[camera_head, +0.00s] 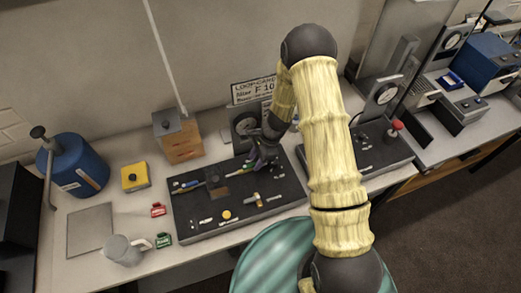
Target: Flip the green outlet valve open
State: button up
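A dark panel (222,224) with several small fittings lies on the bench.
A round gauge (245,124) and a sign (253,91) stand behind the panel. A blue canister (72,165), a yellow box (135,177), a red tag (158,210), a green tag (163,240) and a grey mug (123,250) are at left.

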jog(key=b+v, duration=0.3)
jog(key=v, duration=1.4)
jog(key=shift+r+b, duration=0.2)
jog(key=shift+b, duration=0.2)
jog(key=s+d+r+n+t+h+b, duration=0.1)
jog(key=s+d+n+t+h, duration=0.1)
jog(key=s+n, duration=0.5)
jog(key=s+d+r+n+t+h+b, duration=0.2)
jog(key=s+d+n, duration=0.2)
jog(key=s+n, duration=0.3)
jog(key=shift+s+d+n, duration=0.25)
jog(key=shift+s+n, duration=0.05)
jog(key=shift+s, duration=0.45)
jog(key=shift+r, duration=0.1)
jog(key=shift+a, duration=0.1)
